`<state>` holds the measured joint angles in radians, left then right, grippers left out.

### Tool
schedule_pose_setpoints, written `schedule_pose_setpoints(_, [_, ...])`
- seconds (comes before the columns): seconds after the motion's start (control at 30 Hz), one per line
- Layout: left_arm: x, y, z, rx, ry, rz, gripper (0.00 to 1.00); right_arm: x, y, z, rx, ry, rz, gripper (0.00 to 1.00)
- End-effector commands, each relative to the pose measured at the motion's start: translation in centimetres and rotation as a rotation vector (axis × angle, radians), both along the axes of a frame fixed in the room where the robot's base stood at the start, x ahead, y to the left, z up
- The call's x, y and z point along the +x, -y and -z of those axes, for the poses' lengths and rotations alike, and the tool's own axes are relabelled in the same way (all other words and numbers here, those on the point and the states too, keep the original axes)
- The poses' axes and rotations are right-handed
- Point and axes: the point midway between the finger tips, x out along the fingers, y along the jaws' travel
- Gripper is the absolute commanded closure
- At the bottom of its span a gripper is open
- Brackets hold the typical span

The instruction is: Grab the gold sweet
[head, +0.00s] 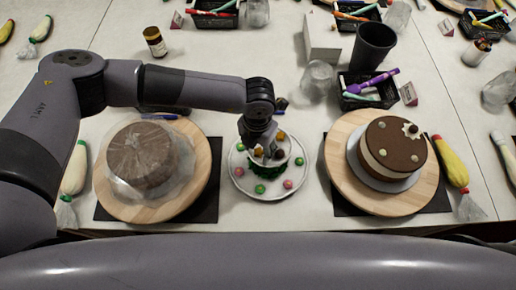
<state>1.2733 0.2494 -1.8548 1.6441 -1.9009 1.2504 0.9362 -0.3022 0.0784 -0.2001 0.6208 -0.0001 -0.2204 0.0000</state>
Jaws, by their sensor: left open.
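A white plate (236,182) stands between the two turntables with several small round sweets on it. Green sweets (259,188) and pink sweets (288,184) lie near its rim, around a dark green patch. A gold-looking sweet (281,136) shows at the far side of the plate, just right of my left gripper. A brown sweet (279,154) is close to the fingers. My left gripper (262,152) points down over the plate, open, and hides part of its middle. I cannot tell whether the fingers touch any sweet. My right gripper is not in view.
A wrapped brown cake (144,155) sits on the left wooden turntable (203,170); a decorated cake (393,142) sits on the right one (338,165). Behind are a black cup (372,46), a clear glass (317,78) and a black pen basket (368,98). Piping bags lie at both sides.

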Motion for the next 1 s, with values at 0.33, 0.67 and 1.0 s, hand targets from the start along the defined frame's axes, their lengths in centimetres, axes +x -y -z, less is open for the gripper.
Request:
schedule_pose_setpoints(0.33, [0.01,0.03,0.16,-0.001,0.001,0.000,0.62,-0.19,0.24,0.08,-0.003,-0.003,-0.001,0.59])
schedule_pose_setpoints(0.67, [-0.02,-0.08,0.25,0.002,0.000,0.000,0.84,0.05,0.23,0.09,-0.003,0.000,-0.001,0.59])
schedule_pose_setpoints(1.0, [0.08,-0.29,0.32,0.008,0.001,-0.002,0.88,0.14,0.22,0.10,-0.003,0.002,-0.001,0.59])
